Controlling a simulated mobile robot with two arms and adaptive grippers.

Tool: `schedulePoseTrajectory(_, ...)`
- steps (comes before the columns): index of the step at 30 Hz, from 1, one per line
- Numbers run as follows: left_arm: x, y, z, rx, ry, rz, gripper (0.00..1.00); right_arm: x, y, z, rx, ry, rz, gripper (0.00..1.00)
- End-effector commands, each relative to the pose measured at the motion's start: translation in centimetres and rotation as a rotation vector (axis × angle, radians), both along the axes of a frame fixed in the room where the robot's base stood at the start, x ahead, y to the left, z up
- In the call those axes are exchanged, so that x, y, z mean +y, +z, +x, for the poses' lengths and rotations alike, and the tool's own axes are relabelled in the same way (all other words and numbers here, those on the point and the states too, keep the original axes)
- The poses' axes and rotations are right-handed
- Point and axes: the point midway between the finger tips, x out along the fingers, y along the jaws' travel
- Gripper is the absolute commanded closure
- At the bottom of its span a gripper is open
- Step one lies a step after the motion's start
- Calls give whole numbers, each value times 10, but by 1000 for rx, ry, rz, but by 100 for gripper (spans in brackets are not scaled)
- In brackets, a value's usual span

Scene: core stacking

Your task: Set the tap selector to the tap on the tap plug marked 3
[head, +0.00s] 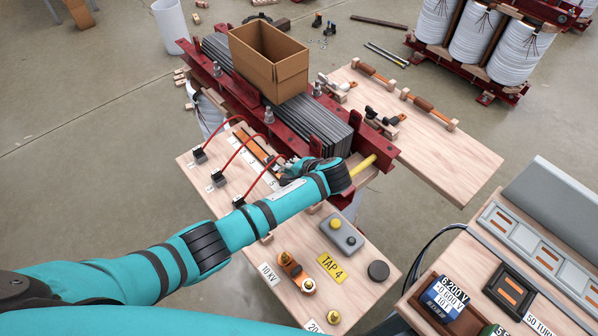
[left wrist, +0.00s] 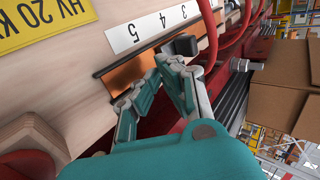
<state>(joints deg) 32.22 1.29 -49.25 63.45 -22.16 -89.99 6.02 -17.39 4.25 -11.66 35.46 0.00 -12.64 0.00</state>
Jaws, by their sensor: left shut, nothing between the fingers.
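The tap selector is an orange strip (head: 256,147) on the wooden board, beside a white number label. In the left wrist view the orange strip (left wrist: 140,72) runs below the number label (left wrist: 150,27), which shows 3, 4 and 5. My left gripper (head: 286,174) is over the strip's near end. In the left wrist view its fingertips (left wrist: 170,64) are shut and empty, close to the knob; contact is unclear. Several black tap plugs (head: 217,179) with red cables stand to the left, their markings unreadable.
A yellow TAP 4 tag (head: 331,268) and a grey button box (head: 342,235) lie on the board. A cardboard box (head: 268,62) sits on the transformer core (head: 320,128). A second wooden board (head: 440,140) with tools is at the right.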

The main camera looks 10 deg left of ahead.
Motion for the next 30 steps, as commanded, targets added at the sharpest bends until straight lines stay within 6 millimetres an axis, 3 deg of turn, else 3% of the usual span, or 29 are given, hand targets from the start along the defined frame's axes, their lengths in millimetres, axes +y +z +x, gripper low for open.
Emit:
schedulePoseTrajectory(6,20,4,17,-4,0,1,100,-7,4,3,-4,-1,-7,0)
schedulePoseTrajectory(20,26,3,21,-4,0,1,100,-8,4,4,-5,-3,-9,0)
schedulePoseTrajectory(30,63,3,50,-4,1,1,100,-7,4,4,-6,-2,-9,0)
